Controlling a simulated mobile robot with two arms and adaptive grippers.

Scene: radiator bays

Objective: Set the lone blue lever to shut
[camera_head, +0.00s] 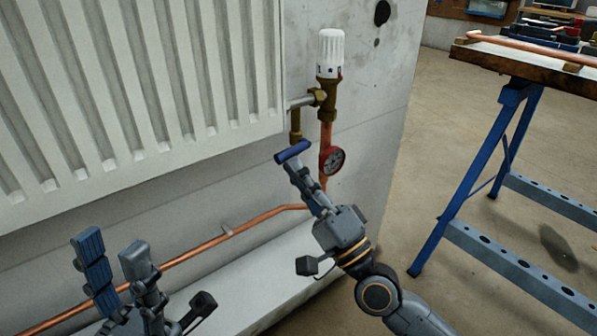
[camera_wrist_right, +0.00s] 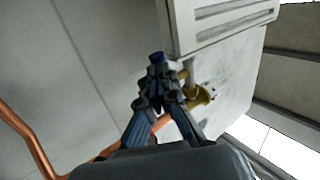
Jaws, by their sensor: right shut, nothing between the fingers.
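The blue lever (camera_head: 293,151) sits below the brass valve beside the radiator. Its handle lies crosswise to the vertical pipe, its right end slightly higher. My right gripper (camera_head: 297,168) is shut and empty, its fingertips right at the lever from below and in front. I cannot tell whether they touch it. In the right wrist view a small blue end of the lever (camera_wrist_right: 157,57) shows just beyond the shut fingertips (camera_wrist_right: 157,76). The lever's mount is hidden behind the gripper. My left gripper (camera_head: 112,254) is open and empty at the lower left.
A white thermostat knob (camera_head: 331,53) tops the brass valve (camera_head: 322,98). A red-rimmed gauge (camera_head: 332,160) is close right of my right fingers. The radiator (camera_head: 130,85) fills the upper left; a copper pipe (camera_head: 190,250) runs below it. A blue-legged workbench (camera_head: 470,190) stands right.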

